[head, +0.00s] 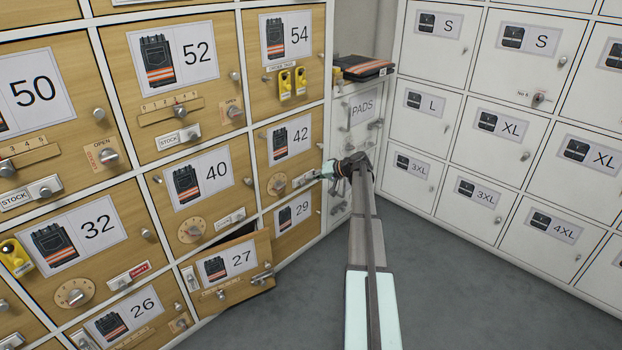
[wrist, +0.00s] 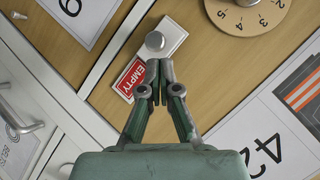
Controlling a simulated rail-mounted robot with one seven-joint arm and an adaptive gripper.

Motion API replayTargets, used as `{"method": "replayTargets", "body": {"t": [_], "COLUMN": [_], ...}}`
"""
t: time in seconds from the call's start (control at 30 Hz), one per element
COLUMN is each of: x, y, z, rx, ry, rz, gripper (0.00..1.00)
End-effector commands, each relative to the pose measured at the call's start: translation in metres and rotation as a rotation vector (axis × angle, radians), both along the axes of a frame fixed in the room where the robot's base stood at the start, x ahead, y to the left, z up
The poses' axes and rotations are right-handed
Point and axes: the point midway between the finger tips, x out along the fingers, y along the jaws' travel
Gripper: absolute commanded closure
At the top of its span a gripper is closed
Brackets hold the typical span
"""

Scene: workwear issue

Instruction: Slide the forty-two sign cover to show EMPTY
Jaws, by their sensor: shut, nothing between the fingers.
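The forty-two door (head: 287,155) is a wooden locker front in the head view, with a 42 label that also shows upside down in the wrist view (wrist: 262,143). Its sign cover (wrist: 172,38) is a whitish slide with a round metal knob (wrist: 155,41). Beside the cover, a red panel (wrist: 131,78) reading EMPTY is exposed. My gripper (wrist: 159,66) is shut and empty, its fingertips close to the knob and beside the red panel; I cannot tell whether they touch the knob. In the head view my gripper (head: 326,174) is at the door's lower right, where the sign is small and partly hidden.
A numbered dial (wrist: 250,8) is near the cover. The 29 door (head: 293,213) is below. The 27 door (head: 232,270) stands tilted open at the lower left. The PADS locker (head: 362,110) is to the right, with folded workwear (head: 362,67) on top. The grey floor is clear.

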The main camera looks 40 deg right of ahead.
Motion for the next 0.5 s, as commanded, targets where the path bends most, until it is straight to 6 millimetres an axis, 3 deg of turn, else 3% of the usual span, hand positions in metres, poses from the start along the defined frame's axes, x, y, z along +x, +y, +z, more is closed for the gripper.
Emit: {"method": "replayTargets", "body": {"t": [0.17,0.5], "x": [-0.003,-0.057], "y": [-0.012,-0.041], "z": [0.027,0.058], "rx": [-0.001,-0.001], "ry": [-0.001,-0.001], "rz": [0.004,0.002], "gripper": [1.00,1.00]}}
